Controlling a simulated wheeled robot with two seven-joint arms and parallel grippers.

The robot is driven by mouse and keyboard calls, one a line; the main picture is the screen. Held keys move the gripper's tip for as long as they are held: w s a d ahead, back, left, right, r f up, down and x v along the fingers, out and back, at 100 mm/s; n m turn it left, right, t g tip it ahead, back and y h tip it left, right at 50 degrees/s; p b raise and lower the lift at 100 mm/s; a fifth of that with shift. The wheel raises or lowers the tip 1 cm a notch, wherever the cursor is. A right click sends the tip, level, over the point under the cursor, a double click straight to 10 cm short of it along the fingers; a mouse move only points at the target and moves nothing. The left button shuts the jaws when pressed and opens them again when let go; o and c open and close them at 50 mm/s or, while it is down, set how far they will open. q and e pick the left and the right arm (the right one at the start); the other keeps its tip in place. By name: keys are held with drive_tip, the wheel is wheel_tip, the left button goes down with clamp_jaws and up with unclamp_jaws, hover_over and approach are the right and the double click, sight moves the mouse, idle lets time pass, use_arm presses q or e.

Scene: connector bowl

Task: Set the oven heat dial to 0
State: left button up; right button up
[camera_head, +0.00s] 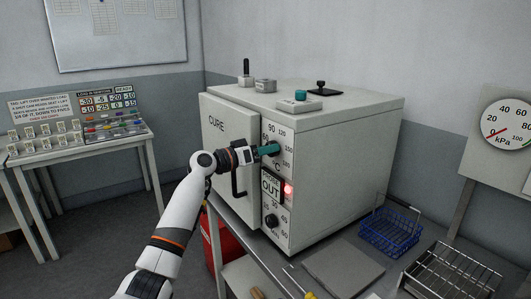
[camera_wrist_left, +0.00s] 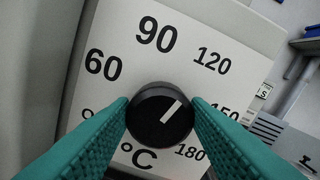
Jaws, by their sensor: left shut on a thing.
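The oven (camera_head: 335,150) is a pale grey box marked CURE, with its door (camera_head: 225,135) on the left. In the left wrist view the pointer slants up and right, roughly towards 120. The marks 60, 90, 120, 150 and 180 show; a mark at lower left is partly hidden by a finger. My left gripper (camera_head: 271,149) has its teal fingers shut on both sides of the dial; it hides the dial in the head view. My right gripper is not in view.
Below the heat dial are a lit red lamp (camera_head: 289,189) and a second black knob (camera_head: 270,221). A black door handle (camera_head: 237,184) sticks out beside my arm. A blue wire basket (camera_head: 386,231) and a metal rack (camera_head: 453,275) stand right of the oven.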

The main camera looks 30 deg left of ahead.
use_arm(q)
drive_tip(key=shift+f+n+p, duration=0.2)
drive_tip(key=shift+n+p, duration=4.15)
drive_tip(key=shift+n, duration=2.7)
drive_tip(key=shift+f+n+p, duration=0.15)
drive_tip(key=shift+n+p, duration=4.15)
drive_tip(key=shift+n, duration=2.75)
drive_tip(key=o, duration=1)
drive_tip(key=shift+c, duration=0.2)
